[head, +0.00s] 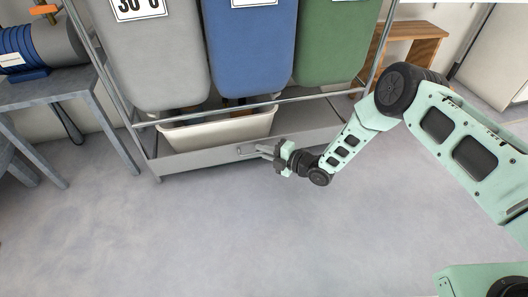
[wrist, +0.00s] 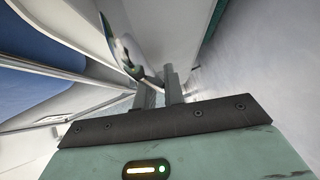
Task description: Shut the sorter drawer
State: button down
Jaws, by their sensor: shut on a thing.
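The laundry sorter's low grey drawer (head: 195,162) spans the bottom of the frame, under the hanging bags. It stands out a little in front of the frame, with its top open to view. A white bin (head: 222,131) sits inside it. My gripper (head: 264,151) reaches in from the right and is shut on the drawer's handle (head: 243,149) at the middle of the front. In the wrist view my two fingers (wrist: 158,92) meet at the handle. The exact grip is small and partly hidden by the fingers.
Grey (head: 150,50), blue (head: 250,50) and green (head: 335,40) bags hang above the drawer. A grey bench (head: 65,92) stands at the left, and a wooden stool (head: 415,32) at the back right. The floor (head: 170,235) in front is clear.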

jog(key=shift+w+r, duration=0.1)
jog(key=shift+w, duration=0.2)
jog(key=c, duration=1.5)
grip_release()
jog(key=shift+r, duration=0.1)
jog(key=shift+s+d+r+p, duration=0.1)
jog(key=shift+s+d+p, duration=0.05)
jog(key=shift+d+p, duration=0.15)
jog(key=p+v, duration=0.2)
jog(key=v, duration=0.3)
jog(key=p+v, duration=0.3)
jog(key=v, duration=0.3)
jog(key=p+v, duration=0.3)
jog(key=v, duration=0.3)
jog(key=shift+s+a+f, duration=0.1)
jog(key=shift+s+f, duration=0.1)
jog(key=shift+f, duration=0.2)
